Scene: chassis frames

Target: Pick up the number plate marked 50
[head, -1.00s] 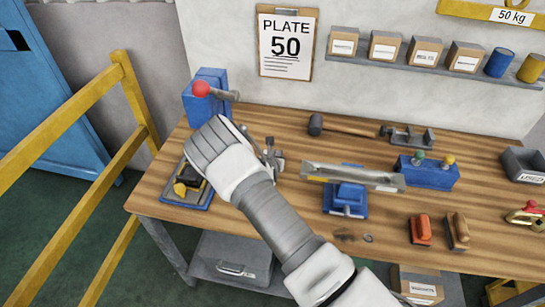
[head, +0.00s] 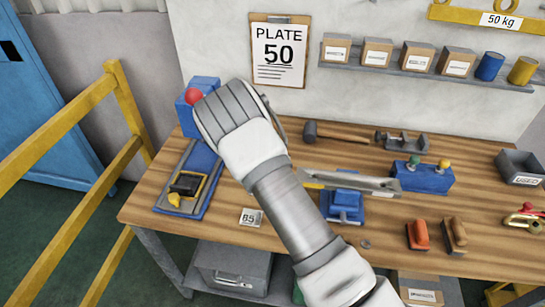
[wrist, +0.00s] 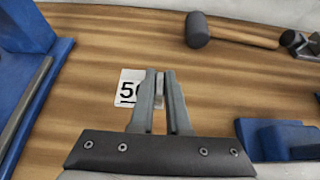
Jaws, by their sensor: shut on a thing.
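In the wrist view the white number plate marked 50 (wrist: 127,88) shows at the fingertips. My left finger covers part of its last digit. My gripper (wrist: 160,76) is shut on this plate, with a pale bit of it between the fingers. I cannot tell whether the plate touches the bench top. In the head view my gripper and forearm hide the plate. A second small plate, marked 85 (head: 251,218), lies on the bench near its front edge. A clipboard (head: 279,52) on the wall reads PLATE 50.
A blue tool with a red knob (head: 193,97) stands at the back left of the wooden bench (head: 300,250). A mallet (head: 312,131) lies at the back. A blue block with a metal bar (head: 342,207) stands to the right. A yellow rail (head: 75,125) is at left.

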